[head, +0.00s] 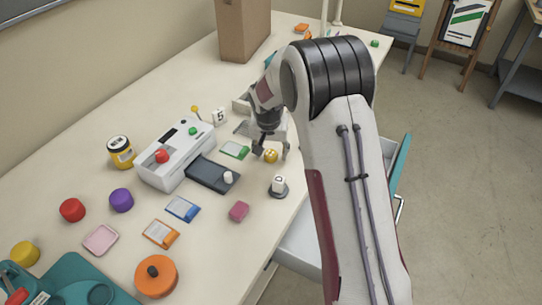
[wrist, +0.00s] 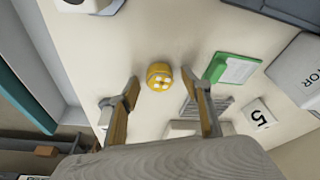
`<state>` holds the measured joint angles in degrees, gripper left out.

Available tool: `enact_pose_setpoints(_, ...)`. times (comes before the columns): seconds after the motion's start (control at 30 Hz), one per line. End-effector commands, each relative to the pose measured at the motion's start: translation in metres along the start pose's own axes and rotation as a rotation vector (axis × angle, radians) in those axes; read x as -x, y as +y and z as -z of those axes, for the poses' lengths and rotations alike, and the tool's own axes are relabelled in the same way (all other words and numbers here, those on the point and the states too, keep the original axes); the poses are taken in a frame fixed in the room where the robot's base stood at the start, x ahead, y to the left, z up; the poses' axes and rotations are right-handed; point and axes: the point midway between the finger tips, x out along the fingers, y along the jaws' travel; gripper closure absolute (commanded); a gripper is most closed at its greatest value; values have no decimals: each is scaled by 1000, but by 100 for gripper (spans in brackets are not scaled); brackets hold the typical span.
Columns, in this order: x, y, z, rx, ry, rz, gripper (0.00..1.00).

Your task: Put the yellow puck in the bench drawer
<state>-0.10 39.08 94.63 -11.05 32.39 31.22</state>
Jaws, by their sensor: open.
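A plain yellow puck (head: 25,254) lies at the far left of the bench in the head view, well away from my gripper. A smaller round yellow piece with pale spots on top (head: 271,156) stands on the bench by my fingertips. In the wrist view this spotted piece (wrist: 159,76) sits just ahead of and between the fingers. My gripper (head: 272,149) is open and points down; in the wrist view (wrist: 161,80) nothing is held. The bench drawer (head: 303,243) is pulled out at the bench's right side, with a teal front (head: 404,158). My arm hides much of it.
A green card (head: 235,150), a dark tray beside the laminator (head: 176,155), a white-topped weight (head: 278,187) and a pink block (head: 239,211) lie close by. Red (head: 72,210) and purple (head: 121,200) pucks are farther left. A cardboard box (head: 243,28) stands behind.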

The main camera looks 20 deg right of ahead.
Motion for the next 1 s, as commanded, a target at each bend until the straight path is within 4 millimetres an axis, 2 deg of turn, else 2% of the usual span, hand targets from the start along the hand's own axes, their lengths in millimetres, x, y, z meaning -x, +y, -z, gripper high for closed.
enact_pose_setpoints(0.23,0,0,0,0,0,0,52)
enact_pose_setpoints(0.27,0,0,0,0,0,0,57)
enact_pose_setpoints(0.4,0,0,0,0,0,0,92)
enact_pose_setpoints(0.47,0,0,0,0,0,0,92)
enact_pose_setpoints(0.5,0,0,0,0,0,0,95)
enact_pose_setpoints(0.77,1,0,0,0,0,0,95)
enact_pose_setpoints(1.0,14,0,5,0,3,1,95)
